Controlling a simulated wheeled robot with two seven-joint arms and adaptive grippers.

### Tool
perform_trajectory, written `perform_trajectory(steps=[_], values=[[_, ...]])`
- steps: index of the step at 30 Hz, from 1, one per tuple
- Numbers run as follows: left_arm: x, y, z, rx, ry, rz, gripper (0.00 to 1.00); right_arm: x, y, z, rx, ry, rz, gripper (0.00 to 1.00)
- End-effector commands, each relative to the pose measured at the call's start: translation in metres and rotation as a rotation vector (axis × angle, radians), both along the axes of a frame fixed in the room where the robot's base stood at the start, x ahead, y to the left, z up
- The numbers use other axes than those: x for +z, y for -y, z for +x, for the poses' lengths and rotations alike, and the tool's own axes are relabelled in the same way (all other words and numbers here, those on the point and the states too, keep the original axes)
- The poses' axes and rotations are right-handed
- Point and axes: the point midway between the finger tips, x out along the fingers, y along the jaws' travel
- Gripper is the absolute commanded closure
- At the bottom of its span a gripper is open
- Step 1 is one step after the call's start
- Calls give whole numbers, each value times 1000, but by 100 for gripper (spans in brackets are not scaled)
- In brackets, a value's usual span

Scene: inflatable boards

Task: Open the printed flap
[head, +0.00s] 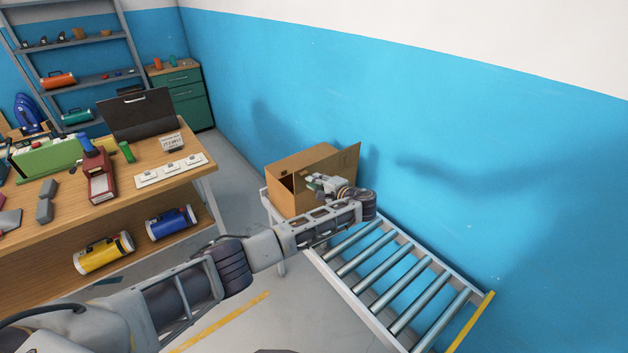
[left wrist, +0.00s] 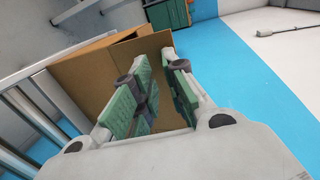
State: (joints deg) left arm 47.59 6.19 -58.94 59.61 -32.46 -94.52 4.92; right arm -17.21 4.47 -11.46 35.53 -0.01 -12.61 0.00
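A brown cardboard box (head: 283,199) stands at the far end of a roller conveyor, by the blue wall. A dark gap shows at its upper left side. One flap (head: 350,159) stands raised at its right; I cannot make out print on it. My left gripper (head: 322,182) is at the box's right side, in front of the raised flap. In the left wrist view my green-padded fingers (left wrist: 162,85) are apart, with cardboard (left wrist: 90,75) behind them and nothing clearly between them. Whether they touch it cannot be told. My right gripper is out of view.
The roller conveyor (head: 392,283) runs from the box toward the lower right, its rollers bare. A wooden workbench (head: 120,190) with tools and a dark open case (head: 140,113) stands at the left. A shelf and a green cabinet (head: 190,103) are behind. Floor between bench and conveyor is free.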

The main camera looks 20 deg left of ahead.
Motion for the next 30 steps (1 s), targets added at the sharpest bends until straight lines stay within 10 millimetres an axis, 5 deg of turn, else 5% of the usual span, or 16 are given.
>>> perform_trajectory(steps=[30], values=[[7,34,-26,0,-1,-1,86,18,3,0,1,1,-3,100]])
